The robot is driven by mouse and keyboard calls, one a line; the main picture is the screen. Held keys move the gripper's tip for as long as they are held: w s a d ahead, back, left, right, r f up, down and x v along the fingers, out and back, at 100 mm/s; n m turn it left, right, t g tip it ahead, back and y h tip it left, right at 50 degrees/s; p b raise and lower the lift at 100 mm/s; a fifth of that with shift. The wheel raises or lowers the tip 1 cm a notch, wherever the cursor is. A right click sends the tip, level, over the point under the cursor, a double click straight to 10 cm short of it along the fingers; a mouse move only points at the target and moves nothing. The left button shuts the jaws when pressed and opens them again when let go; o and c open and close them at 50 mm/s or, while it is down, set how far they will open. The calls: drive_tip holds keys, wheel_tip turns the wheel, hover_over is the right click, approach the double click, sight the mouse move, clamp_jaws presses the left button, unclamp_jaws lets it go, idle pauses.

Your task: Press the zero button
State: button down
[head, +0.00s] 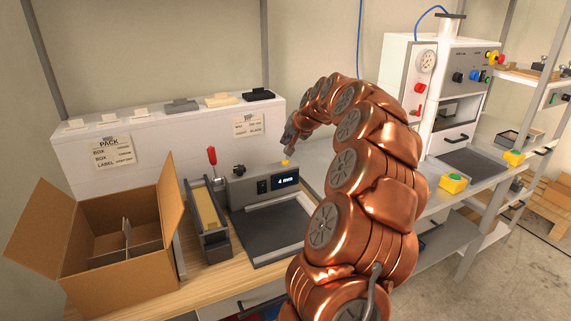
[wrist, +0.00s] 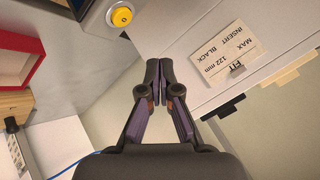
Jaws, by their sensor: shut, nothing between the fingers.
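The zero button is a round yellow button (wrist: 121,17) with a small mark on it, at the top of the wrist view, on a grey housing. In the head view a yellow button (head: 285,162) sits on top of the grey measuring unit (head: 262,183), whose display reads 4 mm. My gripper (head: 288,146) is just above that button in the head view; whether it touches cannot be told there. In the wrist view my gripper (wrist: 157,66) has its fingertips together, empty, and apart from the button in the picture.
An open cardboard box (head: 150,215) and a narrow tray (head: 208,220) with a red-handled lever stand to the left. A white panel (head: 170,145) with cards rises behind.

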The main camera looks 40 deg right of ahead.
sight(287, 162)
drive_tip(key=shift+f+b, duration=0.85)
drive_tip(key=shift+f, duration=1.45)
drive_tip(key=shift+f, duration=0.1)
drive_tip(key=shift+f+b, duration=0.3)
drive_tip(key=shift+b, duration=0.1)
drive_tip(key=shift+f+b, duration=0.35)
drive_tip(key=shift+f, duration=0.15)
drive_tip(key=shift+r, duration=0.2)
idle(0.4)
drive_tip(key=shift+r, duration=0.7)
drive_tip(key=shift+r, duration=0.15)
drive_tip(key=shift+d+r+p, duration=0.1)
drive_tip(key=shift+r+p, duration=0.55)
drive_tip(key=shift+r, duration=1.7)
